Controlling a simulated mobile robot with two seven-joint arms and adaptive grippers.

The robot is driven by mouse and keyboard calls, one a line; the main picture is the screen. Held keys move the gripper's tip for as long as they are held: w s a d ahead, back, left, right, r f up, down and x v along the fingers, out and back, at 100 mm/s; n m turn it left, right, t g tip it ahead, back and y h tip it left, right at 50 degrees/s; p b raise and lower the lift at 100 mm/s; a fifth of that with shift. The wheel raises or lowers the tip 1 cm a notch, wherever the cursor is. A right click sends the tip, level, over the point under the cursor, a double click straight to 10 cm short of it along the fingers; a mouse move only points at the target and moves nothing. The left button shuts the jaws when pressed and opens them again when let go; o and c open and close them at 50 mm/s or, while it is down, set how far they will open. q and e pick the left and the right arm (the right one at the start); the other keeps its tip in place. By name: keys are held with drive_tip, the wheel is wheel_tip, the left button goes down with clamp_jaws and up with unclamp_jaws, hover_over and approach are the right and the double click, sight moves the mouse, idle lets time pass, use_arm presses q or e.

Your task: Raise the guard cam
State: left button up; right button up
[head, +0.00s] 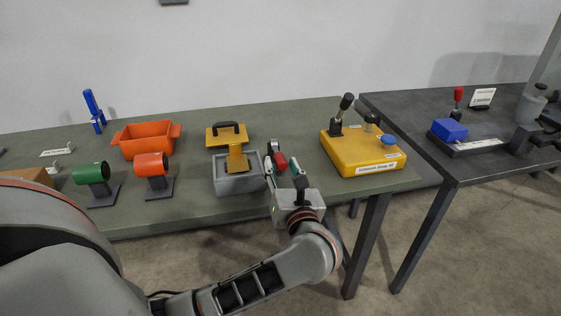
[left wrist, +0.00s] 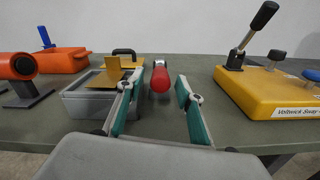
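A red-handled lever with a grey end, which looks like the guard cam (head: 280,162), is at the right side of a grey box (head: 239,184). In the left wrist view the red handle (left wrist: 160,79) points toward the camera. My left gripper (head: 286,173) is open at the handle, with its green-padded fingers on either side and gaps visible between them and it. The lever's mount is partly hidden by my gripper. My right gripper is not in view.
A yellow base with a black-knobbed lever (head: 362,156) stands to the right. A green roller (head: 91,173), an orange roller (head: 151,165) and an orange bin (head: 147,140) are to the left. A dark table (head: 480,155) stands further right, beyond a gap.

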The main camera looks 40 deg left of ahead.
sight(278, 155)
use_arm(q)
drive_tip(key=shift+x, duration=1.05)
drive_tip(key=shift+w+a, duration=0.2)
clamp_jaws()
drive_tip(key=shift+r, duration=0.1)
